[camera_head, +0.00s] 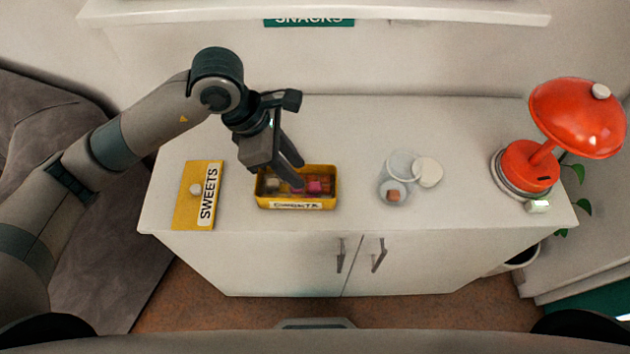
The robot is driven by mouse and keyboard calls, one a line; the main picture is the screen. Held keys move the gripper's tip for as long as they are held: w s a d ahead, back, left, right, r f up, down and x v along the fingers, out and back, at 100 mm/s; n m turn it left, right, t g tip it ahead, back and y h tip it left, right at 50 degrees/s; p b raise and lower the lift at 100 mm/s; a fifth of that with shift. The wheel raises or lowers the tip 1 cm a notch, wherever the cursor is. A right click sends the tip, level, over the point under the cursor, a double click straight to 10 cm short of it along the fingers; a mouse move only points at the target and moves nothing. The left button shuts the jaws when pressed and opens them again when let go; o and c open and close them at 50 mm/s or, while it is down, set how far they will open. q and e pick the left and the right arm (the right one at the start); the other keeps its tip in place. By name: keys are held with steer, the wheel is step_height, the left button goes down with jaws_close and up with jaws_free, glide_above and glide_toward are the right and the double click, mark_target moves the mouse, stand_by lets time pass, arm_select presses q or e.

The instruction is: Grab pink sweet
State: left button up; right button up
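A yellow box (262,203) with a white label on its front stands on the white cabinet and holds several small sweets. A bright pink sweet (314,187) lies in its right half, with more reddish-pink pieces around it. A pale sweet (272,184) lies on the left. My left gripper (301,175) reaches down into the box from the upper left. Its two fingers are apart, with the tips just left of the bright pink sweet. The fingers hide part of the contents. My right gripper is out of view.
A yellow lid marked SWEETS (187,212) lies left of the box. A glass jar (386,181) with an orange-brown piece inside stands to the right, beside a round white lid (430,171). A red lamp (577,117) stands at the right end. The cabinet top (470,205) between jar and lamp is clear.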

mark_target(313, 185)
arm_select(q)
steer(key=shift+d+f, duration=0.25)
steer(key=shift+f, duration=0.35)
steer(key=shift+d+f+p, duration=0.2)
steer(key=shift+p, duration=0.25)
steer(key=p+x, duration=0.1)
steer(key=x, duration=0.1)
steer(key=p+x, duration=0.1)
steer(key=x, duration=0.1)
steer(key=shift+w+d+r, duration=0.15)
steer(key=shift+d, duration=0.1)
steer(key=shift+f, duration=0.35)
jaws_close()
